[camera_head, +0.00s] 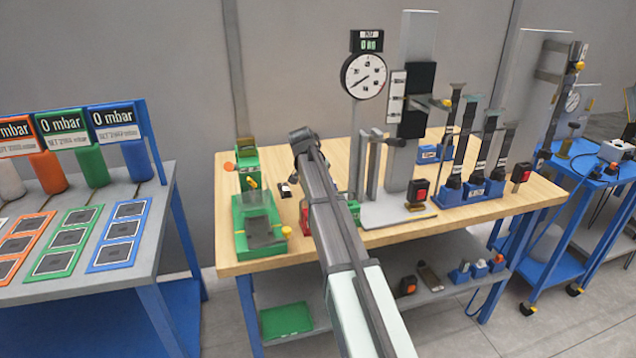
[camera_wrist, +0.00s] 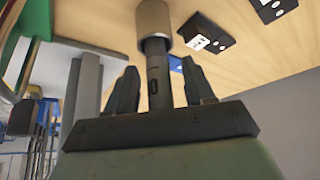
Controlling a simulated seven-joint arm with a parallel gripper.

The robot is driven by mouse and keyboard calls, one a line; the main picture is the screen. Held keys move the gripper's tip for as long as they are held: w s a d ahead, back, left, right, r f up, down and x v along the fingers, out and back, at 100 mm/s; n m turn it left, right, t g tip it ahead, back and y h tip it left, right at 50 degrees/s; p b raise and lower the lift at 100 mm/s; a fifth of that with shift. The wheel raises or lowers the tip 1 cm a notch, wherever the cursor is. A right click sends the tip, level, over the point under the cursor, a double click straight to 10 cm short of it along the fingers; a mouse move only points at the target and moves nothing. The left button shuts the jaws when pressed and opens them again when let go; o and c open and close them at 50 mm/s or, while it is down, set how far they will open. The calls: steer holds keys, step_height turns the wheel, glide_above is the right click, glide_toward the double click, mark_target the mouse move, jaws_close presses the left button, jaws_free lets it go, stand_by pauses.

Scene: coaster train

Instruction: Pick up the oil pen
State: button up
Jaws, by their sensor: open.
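In the wrist view, a slim dark cylinder with a wide grey cap (camera_wrist: 155,22), which looks like the oil pen, extends from between my fingers toward the top of the picture. My gripper (camera_wrist: 160,68) is open, with one finger on each side of the dark shaft. A gap shows between the shaft and each finger. The lower end of the shaft is hidden behind the gripper's body. In the head view, my arm reaches over the wooden bench (camera_head: 245,262). The pen and my fingertips cannot be made out there.
Two black-and-white blocks (camera_wrist: 207,36) lie on the wood near the cap. A green fixture (camera_head: 240,215) stands left of my arm. A dial gauge stand (camera_head: 364,76) and a grey column (camera_head: 416,60) stand to its right. Blue holders (camera_head: 470,192) are farther right.

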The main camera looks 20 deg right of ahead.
steer(key=shift+w+f, duration=0.1)
steer(key=shift+f, duration=0.15)
jaws_close()
stand_by(0.3)
steer(key=shift+r, duration=0.1)
